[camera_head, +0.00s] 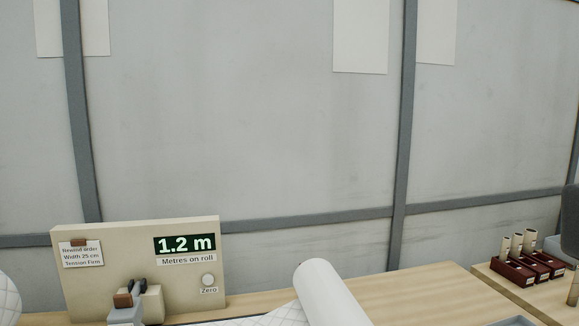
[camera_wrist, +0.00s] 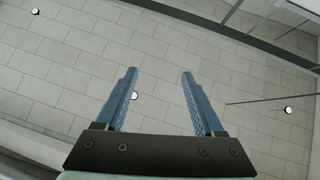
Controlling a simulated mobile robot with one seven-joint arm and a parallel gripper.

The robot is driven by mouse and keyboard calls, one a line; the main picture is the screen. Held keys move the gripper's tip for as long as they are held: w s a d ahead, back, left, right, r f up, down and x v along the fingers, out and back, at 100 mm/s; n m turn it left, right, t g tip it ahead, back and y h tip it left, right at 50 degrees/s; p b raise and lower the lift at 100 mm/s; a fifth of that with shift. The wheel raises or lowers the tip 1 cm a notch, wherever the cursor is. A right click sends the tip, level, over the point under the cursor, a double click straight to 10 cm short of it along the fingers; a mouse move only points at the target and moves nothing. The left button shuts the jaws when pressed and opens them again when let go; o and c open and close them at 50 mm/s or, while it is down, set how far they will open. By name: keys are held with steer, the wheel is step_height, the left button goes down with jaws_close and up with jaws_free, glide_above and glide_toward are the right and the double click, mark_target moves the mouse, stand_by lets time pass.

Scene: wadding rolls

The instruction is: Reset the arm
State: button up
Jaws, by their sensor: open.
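My gripper (camera_wrist: 158,76) shows in the wrist view with its two blue fingers spread apart and nothing between them. Behind the fingers is a grey tiled surface with a few small round lights. The gripper cannot be made out for certain in the head view. A dark grey part of what may be my arm enters at the right edge there.
A wooden bench (camera_head: 420,291) holds a beige panel (camera_head: 130,240) reading 1.2 m at left. A white roll (camera_head: 330,293) lies on quilted wadding (camera_head: 283,316) at centre. Dark red holders (camera_head: 522,272) stand at right. A grey wall (camera_head: 250,130) rises behind.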

steer(key=w+a+p, duration=0.1)
steer(key=w+p, duration=0.5)
steer(key=p, duration=0.2)
steer(key=shift+w+a+p, duration=0.35)
steer(key=shift+w+p, duration=0.05)
steer(key=a+f, duration=0.1)
steer(key=a, duration=0.6)
steer(key=shift+w+a, duration=0.15)
steer(key=shift+w, duration=0.25)
